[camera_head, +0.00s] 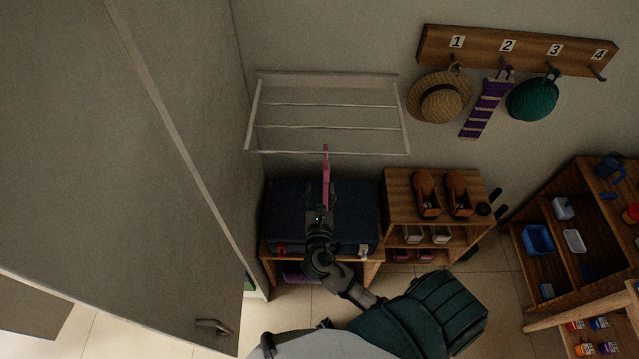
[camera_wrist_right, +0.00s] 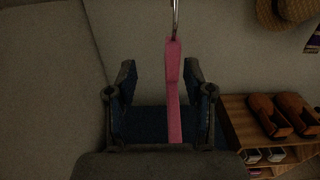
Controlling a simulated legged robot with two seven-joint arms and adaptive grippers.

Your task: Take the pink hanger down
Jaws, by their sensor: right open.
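The pink hanger (camera_head: 326,165) hangs from the front bar of the white wall rack (camera_head: 330,127), seen nearly edge-on. In the right wrist view the hanger (camera_wrist_right: 173,90) is a narrow upright pink strip with a metal hook at its top. My right gripper (camera_head: 319,214) is below the rack at the hanger's lower part. In the right wrist view its fingers (camera_wrist_right: 160,78) are open, one on each side of the hanger, with gaps on both sides. The hanger's lower end is hidden by the gripper. My left gripper is not in view.
A dark blue suitcase (camera_head: 285,215) lies on a wooden bench behind the gripper. A shoe shelf (camera_head: 400,187) stands to the right, with a peg board (camera_head: 480,47) of hats above. A tall grey panel (camera_head: 150,150) closes off the left.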

